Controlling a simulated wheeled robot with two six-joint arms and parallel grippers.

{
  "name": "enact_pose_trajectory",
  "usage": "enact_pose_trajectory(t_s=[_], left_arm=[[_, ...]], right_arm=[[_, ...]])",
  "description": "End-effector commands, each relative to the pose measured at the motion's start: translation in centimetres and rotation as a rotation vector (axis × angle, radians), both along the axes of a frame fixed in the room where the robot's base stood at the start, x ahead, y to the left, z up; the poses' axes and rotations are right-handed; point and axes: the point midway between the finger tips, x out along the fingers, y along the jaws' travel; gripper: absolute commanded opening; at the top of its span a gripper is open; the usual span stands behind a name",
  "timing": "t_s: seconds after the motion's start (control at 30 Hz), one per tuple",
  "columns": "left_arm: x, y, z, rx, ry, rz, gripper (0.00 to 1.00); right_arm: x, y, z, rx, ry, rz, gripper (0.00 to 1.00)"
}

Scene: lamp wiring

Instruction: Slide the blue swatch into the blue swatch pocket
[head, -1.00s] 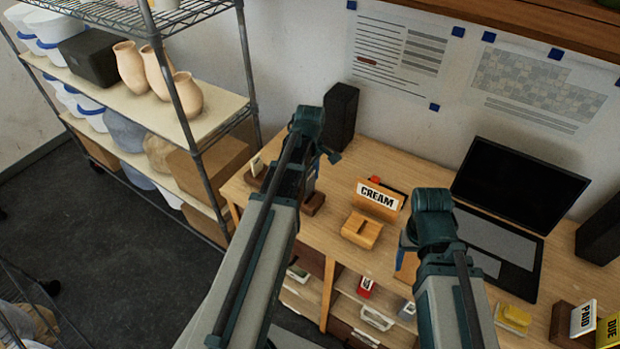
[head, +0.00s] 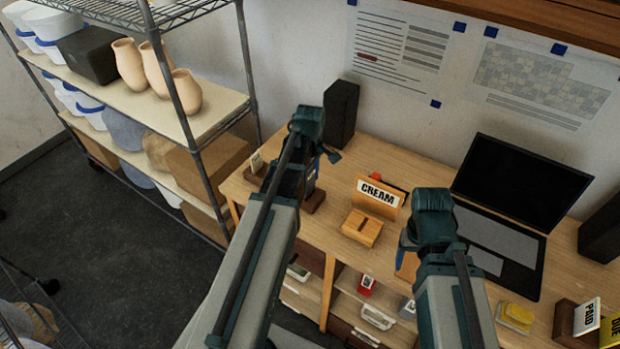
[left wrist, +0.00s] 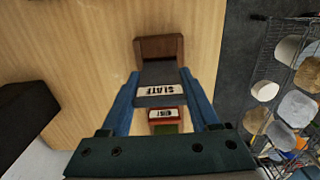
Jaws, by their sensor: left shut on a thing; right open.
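In the left wrist view, a dark grey plate with a white label reading SLATE (left wrist: 158,73) is between the fingertips of my left gripper (left wrist: 160,84), which is shut on it. The plate's far end is at a brown wooden holder (left wrist: 158,46) on the table; I cannot tell how deep it sits. In the head view my left gripper (head: 309,172) is over this holder (head: 314,202), partly hidden by my arm. I cannot make out a swatch or pocket marked blue. My right gripper (head: 405,245) is open and empty, largely hidden by its own wrist.
A tan holder with a CREAM sign (head: 377,192) stands between my grippers. A laptop (head: 522,180) and a black speaker (head: 341,113) are behind. PAID (head: 587,317) and DUE signs stand at lower right. Shelves below the tabletop hold small items, including a red one (head: 366,285).

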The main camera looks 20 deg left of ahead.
Motion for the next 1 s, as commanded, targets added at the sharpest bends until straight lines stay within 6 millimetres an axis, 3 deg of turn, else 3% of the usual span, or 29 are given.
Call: enact_pose_trajectory(t_s=[1.0], left_arm=[[0.00, 0.00, -0.82, 0.000, 0.000, 0.000, 0.00]], right_arm=[[0.00, 0.01, -0.82, 0.000, 0.000, 0.000, 0.68]])
